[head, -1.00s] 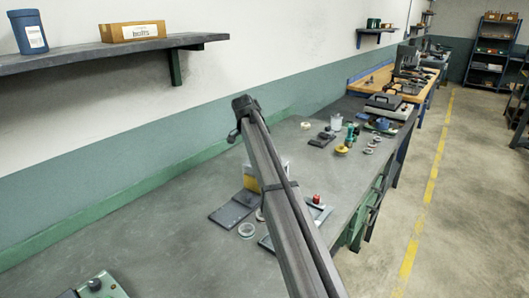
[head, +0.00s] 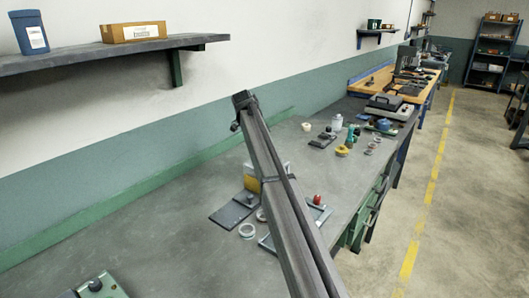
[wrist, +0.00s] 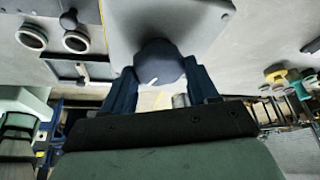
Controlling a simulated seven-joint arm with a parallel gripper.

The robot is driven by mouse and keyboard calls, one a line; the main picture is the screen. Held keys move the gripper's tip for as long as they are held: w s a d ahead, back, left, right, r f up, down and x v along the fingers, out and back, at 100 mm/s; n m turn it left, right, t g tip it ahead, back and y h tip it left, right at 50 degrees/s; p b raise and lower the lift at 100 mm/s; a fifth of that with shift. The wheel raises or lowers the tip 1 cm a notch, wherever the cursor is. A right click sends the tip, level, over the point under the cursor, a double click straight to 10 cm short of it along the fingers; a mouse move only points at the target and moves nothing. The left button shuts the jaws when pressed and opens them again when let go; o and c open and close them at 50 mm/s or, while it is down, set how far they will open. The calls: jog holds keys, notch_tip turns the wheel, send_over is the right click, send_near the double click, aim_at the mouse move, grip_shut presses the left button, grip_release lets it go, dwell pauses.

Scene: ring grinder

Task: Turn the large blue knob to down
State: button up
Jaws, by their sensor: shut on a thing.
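In the wrist view the large blue knob (wrist: 160,60) is a dark, rounded knob on the face of a pale grey housing (wrist: 195,22). A short white mark shows on the knob near its lower edge in the picture, slanting slightly. My gripper (wrist: 160,72) has one dark blue finger on each side of the knob and is shut on it. The fingertips are partly hidden behind the knob's edges. In the head view I cannot make out the knob or my gripper; my arm crosses the middle of that view.
Two rings (wrist: 31,38) lie beside the housing in the wrist view. In the head view a flat dark plate (head: 233,211), a ring (head: 247,231) and a red knob (head: 317,199) are close to my arm on the grey bench (head: 150,245). Several small items stand farther back.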

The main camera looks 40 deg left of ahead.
jog(key=shift+m, duration=0.5)
jog(key=o, duration=1.1)
jog(key=shift+c, duration=0.2)
jog(key=shift+n, duration=0.3)
